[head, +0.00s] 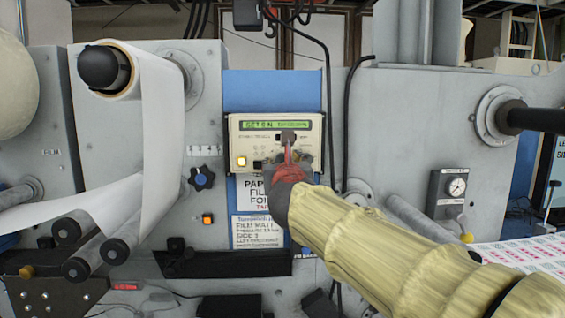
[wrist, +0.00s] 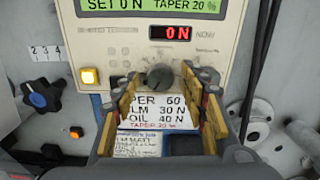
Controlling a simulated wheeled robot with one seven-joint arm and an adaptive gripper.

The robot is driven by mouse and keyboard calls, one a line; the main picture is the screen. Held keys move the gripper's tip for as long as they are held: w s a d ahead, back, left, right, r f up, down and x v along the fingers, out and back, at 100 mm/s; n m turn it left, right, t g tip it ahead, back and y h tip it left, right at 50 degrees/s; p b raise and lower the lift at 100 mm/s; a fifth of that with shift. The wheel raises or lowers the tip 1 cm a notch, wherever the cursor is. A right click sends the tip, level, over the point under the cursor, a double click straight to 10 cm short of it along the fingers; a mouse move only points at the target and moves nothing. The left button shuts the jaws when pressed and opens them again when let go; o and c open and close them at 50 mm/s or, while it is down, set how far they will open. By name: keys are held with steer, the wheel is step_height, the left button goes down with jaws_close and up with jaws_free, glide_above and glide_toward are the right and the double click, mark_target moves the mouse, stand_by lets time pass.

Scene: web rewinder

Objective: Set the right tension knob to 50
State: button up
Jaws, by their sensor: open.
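A beige tension control box (head: 240,135) sits on the machine's front. In the wrist view its green display (wrist: 150,6) reads "SET 0 N TAPER 20 %", and a red readout (wrist: 170,33) shows 0 N beside "NOW". A dark grey round knob (wrist: 160,75) is low on the box's face. My gripper (wrist: 159,90) is open, its yellow-padded fingertips on either side of the knob; I cannot tell whether they touch it. In the head view my gripper (head: 290,160) covers the box's lower right, hiding the knob.
A lit yellow button (wrist: 89,77) is left of the knob. A blue knob (head: 202,177) with a number scale is further left, above an orange button (head: 208,218). A printed card (wrist: 165,108) hangs below the box. A black cable (head: 327,90) runs down its right side.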

steer(key=shift+w, duration=0.15)
steer(key=shift+c, duration=0.8)
jaws_close()
